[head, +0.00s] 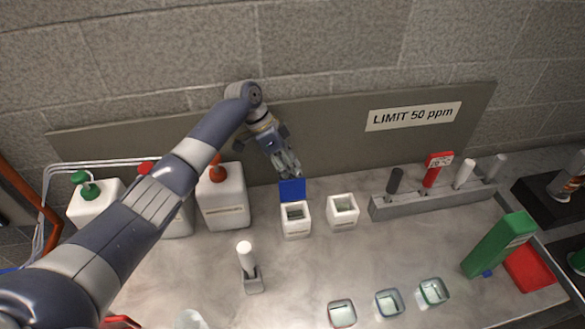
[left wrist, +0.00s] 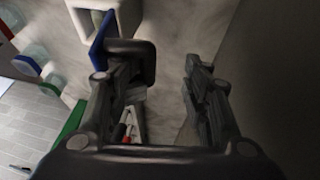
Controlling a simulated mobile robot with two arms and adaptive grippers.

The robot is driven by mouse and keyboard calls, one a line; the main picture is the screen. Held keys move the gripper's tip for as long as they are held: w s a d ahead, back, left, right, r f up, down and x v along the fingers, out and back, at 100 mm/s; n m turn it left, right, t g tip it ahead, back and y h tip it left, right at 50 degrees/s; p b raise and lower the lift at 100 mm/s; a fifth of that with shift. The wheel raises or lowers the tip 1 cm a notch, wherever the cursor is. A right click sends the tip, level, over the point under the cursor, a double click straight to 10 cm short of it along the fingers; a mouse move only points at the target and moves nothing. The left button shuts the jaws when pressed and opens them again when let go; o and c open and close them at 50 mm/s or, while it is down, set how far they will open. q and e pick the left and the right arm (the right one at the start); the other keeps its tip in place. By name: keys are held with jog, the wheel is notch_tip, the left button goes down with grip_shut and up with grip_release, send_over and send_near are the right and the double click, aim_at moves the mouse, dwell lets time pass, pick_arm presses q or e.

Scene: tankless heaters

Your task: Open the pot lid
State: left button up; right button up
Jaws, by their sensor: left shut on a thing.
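The white pot (head: 296,231) stands on the counter near the back panel. Its blue lid (head: 292,190) stands up at the back edge, and the pot's square mouth shows open. My left gripper (head: 288,168) reaches down just behind the lid and is shut on it, though the contact is hard to see. In the left wrist view the blue lid (left wrist: 101,40) is beside the left finger of my left gripper (left wrist: 168,72), with the pot (left wrist: 122,14) at the top. My right gripper is not in view.
A second open white pot (head: 342,211) stands close on the right. Pump bottles (head: 224,202) stand at the left, a white-topped holder (head: 252,282) in front. Several small glass dishes (head: 388,302) line the front. A grey rack (head: 415,202) and green box (head: 500,243) are to the right.

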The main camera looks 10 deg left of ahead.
pick_arm(q)
jog(key=v, duration=0.7)
jog(key=shift+r, duration=0.15)
